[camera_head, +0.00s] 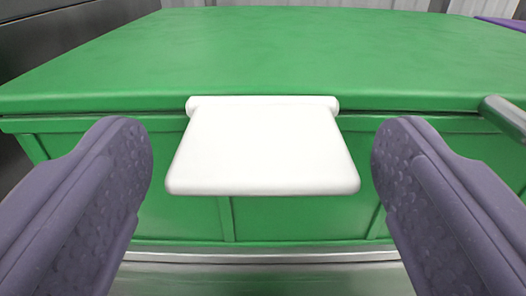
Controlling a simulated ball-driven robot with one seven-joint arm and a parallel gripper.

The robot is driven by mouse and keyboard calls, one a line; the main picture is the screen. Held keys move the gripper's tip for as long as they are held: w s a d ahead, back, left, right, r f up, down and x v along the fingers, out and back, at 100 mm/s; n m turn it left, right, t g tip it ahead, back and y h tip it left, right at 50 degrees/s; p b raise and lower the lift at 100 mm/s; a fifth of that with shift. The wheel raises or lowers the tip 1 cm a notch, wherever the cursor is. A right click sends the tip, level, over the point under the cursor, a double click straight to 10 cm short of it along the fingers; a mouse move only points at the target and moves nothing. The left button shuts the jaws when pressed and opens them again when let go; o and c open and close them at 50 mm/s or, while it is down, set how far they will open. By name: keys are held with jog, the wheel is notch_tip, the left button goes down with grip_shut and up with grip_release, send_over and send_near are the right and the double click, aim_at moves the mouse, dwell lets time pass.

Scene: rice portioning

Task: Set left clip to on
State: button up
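A white clip (263,150) is hinged at the top edge of a green container (285,217), in the middle of the view. Its flap sticks out toward me, away from the container's front wall. My gripper (262,165) is open, with one purple-grey finger on each side of the clip. Both fingers are clear of the flap, with a gap on the left and on the right. Nothing is between the fingertips except the view of the clip, and I cannot tell the exact depth between them.
The container's green lid (270,55) lies flat behind the clip. A grey bar (505,115) projects at the right edge. A metal surface (265,280) lies below the container.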

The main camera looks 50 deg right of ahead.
aim_at(262, 120)
jog(key=c, duration=1)
jog(key=f+t+h+b, duration=0.1)
jog(key=h+b, duration=0.1)
jog(key=b, duration=0.3)
jog(key=f+t+h+b, duration=0.1)
jog(key=t+h+b, duration=0.1)
jog(key=b, duration=0.4)
jog(key=f+t+h+b, duration=0.1)
jog(key=b, duration=0.4)
jog(key=shift+w+d+f+t+h+b, duration=0.3)
jog(key=shift+w+d+h, duration=0.05)
jog(key=shift+d+h, duration=0.05)
jog(key=shift+r+b, duration=0.1)
jog(key=shift+b, duration=0.2)
jog(key=o, duration=1)
jog(key=shift+o, duration=0.2)
